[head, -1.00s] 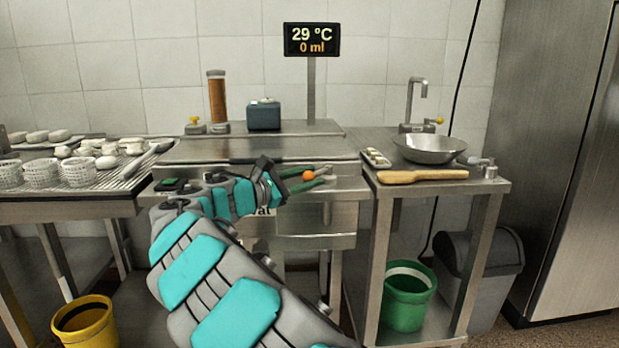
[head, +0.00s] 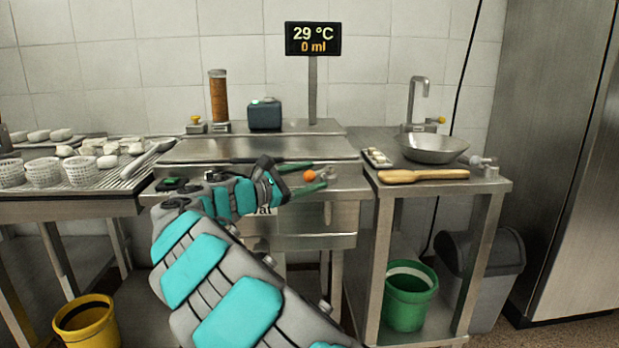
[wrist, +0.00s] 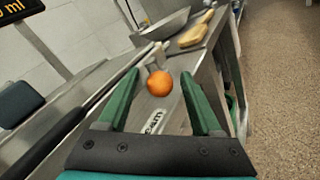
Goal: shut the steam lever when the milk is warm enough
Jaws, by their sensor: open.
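The steam lever shows as an orange knob (head: 309,176) on the front of the steel vat (head: 330,208). In the wrist view the knob (wrist: 159,84) lies between the green fingers, with visible gaps to each side. A metal fitting sits just behind it. My gripper (head: 318,180) is open around the knob and points right along the vat's front. In the wrist view my gripper (wrist: 158,85) has its fingers apart with nothing gripped. The display (head: 313,39) above the vat reads 29 °C and 0 ml. The milk itself is not visible.
A steel table (head: 440,184) at right holds a bowl (head: 433,149) and a wooden paddle (head: 423,176). A rack at left holds perforated baskets (head: 80,171). A green bucket (head: 408,300) and a yellow bucket (head: 86,322) stand low.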

